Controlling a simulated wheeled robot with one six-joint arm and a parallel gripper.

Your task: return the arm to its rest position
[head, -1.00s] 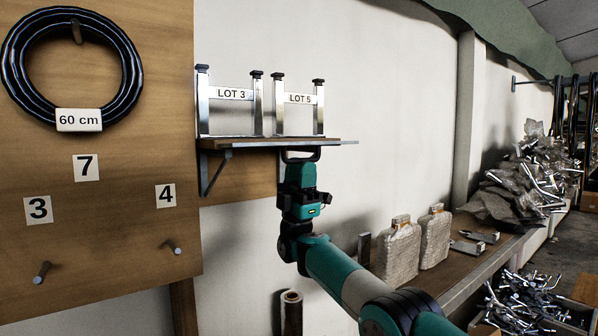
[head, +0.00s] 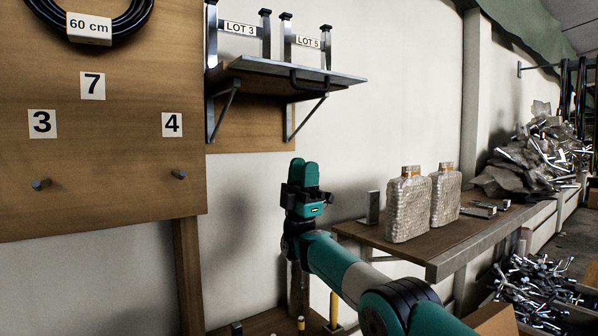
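My gripper (head: 305,170) points up in front of the white wall, below the wall shelf and at the end of my teal and grey arm. Its two teal fingers look close together from behind, and any gap between them is hard to make out. I see nothing held at the tips. A dark bar or loop (head: 308,86) shows at the shelf's front edge, above and apart from the gripper.
The wall shelf (head: 345,78) carries metal frames labelled LOT 3 and LOT 5. A wooden board (head: 120,130) with pegs is at left. A bench (head: 400,243) with two wrapped containers (head: 408,205) stands right of the gripper. Bare wall (head: 400,110) lies above the bench.

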